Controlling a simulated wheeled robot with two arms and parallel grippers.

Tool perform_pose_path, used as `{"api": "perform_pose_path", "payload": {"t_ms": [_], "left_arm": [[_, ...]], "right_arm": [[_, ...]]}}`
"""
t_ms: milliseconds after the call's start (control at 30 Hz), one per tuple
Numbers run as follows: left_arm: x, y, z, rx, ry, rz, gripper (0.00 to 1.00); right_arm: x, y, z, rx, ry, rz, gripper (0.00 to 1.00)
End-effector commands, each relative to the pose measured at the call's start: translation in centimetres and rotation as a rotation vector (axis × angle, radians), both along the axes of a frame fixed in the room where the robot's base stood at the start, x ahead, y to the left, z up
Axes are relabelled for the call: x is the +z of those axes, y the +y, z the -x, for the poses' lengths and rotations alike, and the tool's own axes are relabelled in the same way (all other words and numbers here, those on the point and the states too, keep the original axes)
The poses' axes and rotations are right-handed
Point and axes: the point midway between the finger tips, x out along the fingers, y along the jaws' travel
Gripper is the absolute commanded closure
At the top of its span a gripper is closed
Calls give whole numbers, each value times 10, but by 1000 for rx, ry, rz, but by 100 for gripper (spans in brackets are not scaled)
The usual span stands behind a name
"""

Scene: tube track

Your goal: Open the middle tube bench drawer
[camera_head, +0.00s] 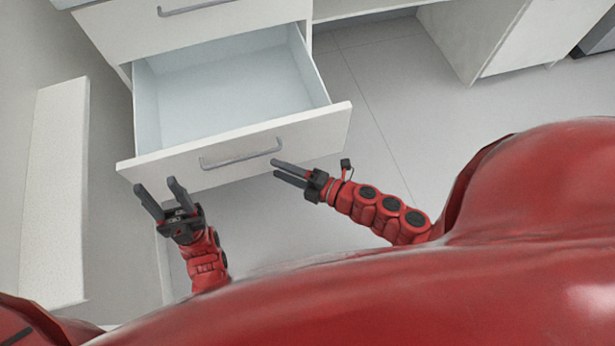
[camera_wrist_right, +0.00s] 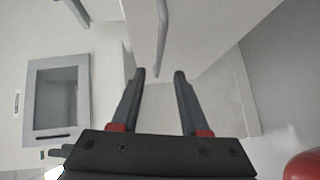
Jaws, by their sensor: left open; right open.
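A white bench drawer (camera_head: 240,158) stands pulled out in the head view, with its empty pale interior (camera_head: 225,92) showing. Its grey bar handle (camera_head: 241,161) is on the front panel. My right gripper (camera_head: 274,170) is open and empty, just in front of the panel near the handle's right end. In the right wrist view the right gripper's fingers (camera_wrist_right: 159,72) are apart, with the handle (camera_wrist_right: 161,40) just beyond them. My left gripper (camera_head: 156,190) is open and empty, in front of the panel's left part and apart from the handle.
Another closed drawer front (camera_head: 185,28) with its own handle is above the open drawer. A white panel (camera_head: 55,190) stands at the left. A white cabinet (camera_head: 480,40) is at the upper right. Grey tiled floor (camera_head: 400,100) is clear right of the drawer.

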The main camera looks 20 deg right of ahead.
Motion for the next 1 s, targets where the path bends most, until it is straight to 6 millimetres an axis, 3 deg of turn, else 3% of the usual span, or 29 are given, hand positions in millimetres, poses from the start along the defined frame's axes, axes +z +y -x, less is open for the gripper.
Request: {"api": "perform_pose_path", "payload": {"t_ms": [133, 400, 1000], "left_arm": [[9, 0, 0, 0, 0, 0, 50], [16, 0, 0, 0, 0, 0, 50], [17, 0, 0, 0, 0, 0, 50]], "right_arm": [[6, -23, 20, -7, 2, 1, 55], [10, -47, 45, -4, 0, 1, 55], [10, -50, 50, 2, -1, -1, 55]]}}
